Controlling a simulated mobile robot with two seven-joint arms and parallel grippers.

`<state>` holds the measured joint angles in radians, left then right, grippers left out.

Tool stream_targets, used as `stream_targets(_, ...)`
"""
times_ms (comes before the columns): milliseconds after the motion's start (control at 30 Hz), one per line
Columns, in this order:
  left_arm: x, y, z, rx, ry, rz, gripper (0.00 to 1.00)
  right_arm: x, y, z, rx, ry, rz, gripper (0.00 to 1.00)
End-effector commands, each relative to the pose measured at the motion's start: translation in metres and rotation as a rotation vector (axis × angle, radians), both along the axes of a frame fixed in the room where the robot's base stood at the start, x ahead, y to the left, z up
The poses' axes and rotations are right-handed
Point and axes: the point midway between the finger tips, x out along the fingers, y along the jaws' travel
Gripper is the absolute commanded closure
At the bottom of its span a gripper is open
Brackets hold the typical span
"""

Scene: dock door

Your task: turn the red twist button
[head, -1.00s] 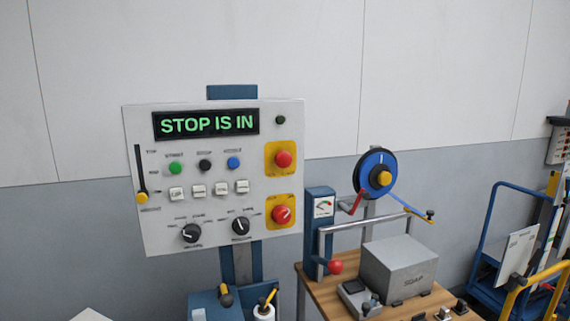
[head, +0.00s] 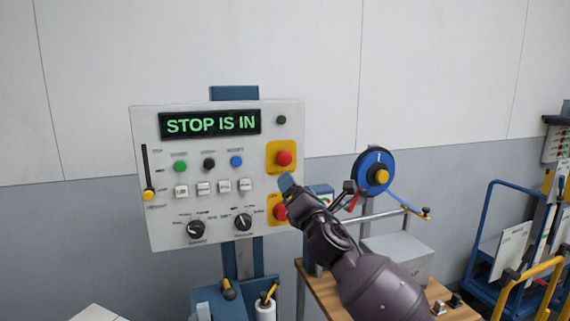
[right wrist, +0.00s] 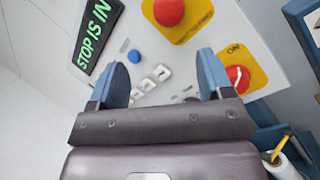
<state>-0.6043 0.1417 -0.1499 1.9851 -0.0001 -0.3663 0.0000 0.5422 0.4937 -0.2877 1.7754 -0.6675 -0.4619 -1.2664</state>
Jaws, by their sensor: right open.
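The control panel (head: 165,215) stands upright, and its display (head: 210,123) reads "STOP IS IN". The lower red button (head: 279,212), with white marks on its face in the earlier view, sits on a yellow plate and is partly hidden by my right gripper (head: 306,191). In the right wrist view this lower button (right wrist: 236,76) lies right of the fingers, beside the word "ON". A plain red button (head: 283,158) on another yellow plate is above it. My right gripper (right wrist: 163,72) is open and empty, its blue fingers apart in front of the panel. My left gripper is out of view.
Green, black and blue buttons, white keys and two black knobs (head: 243,222) fill the panel's left and middle. A wooden bench (head: 322,290) with a grey box (head: 410,253) and a blue reel (head: 367,163) stands at the right. A blue trolley (head: 487,225) is farther right.

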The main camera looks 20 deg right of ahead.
Motion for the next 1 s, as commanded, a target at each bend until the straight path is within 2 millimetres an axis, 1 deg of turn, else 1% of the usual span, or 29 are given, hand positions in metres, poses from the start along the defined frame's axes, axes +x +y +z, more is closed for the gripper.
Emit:
stream_targets(33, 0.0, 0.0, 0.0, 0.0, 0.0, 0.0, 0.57, 0.002, -0.003, -0.004, -0.101, -0.007, -0.054, 0.27)
stream_targets(100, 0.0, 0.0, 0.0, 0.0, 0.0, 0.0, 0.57, 0.003, -0.006, -0.006, -0.247, -0.023, -0.128, 0.27)
stream_targets(200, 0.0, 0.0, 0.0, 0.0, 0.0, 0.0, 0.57, 0.003, -0.009, -0.006, -0.423, -0.043, -0.216, 0.27)
stream_targets(300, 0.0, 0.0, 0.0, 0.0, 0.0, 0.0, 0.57, 0.003, -0.011, -0.005, -0.548, -0.055, -0.277, 0.27)
stream_targets(400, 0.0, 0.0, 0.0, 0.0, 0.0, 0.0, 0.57, 0.003, -0.011, -0.005, -0.62, -0.057, -0.307, 0.27)
stream_targets(567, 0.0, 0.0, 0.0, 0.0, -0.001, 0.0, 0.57, 0.006, -0.011, -0.004, -0.66, -0.059, -0.323, 0.27)
stream_targets(667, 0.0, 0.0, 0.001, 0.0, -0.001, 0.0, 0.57, 0.014, -0.011, -0.001, -0.66, -0.059, -0.324, 0.27)
stream_targets(767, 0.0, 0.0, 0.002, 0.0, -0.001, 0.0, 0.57, 0.026, -0.01, 0.005, -0.658, -0.059, -0.323, 0.27)
stream_targets(1000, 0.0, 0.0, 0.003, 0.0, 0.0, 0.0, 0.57, 0.062, -0.008, 0.02, -0.656, -0.059, -0.322, 0.27)
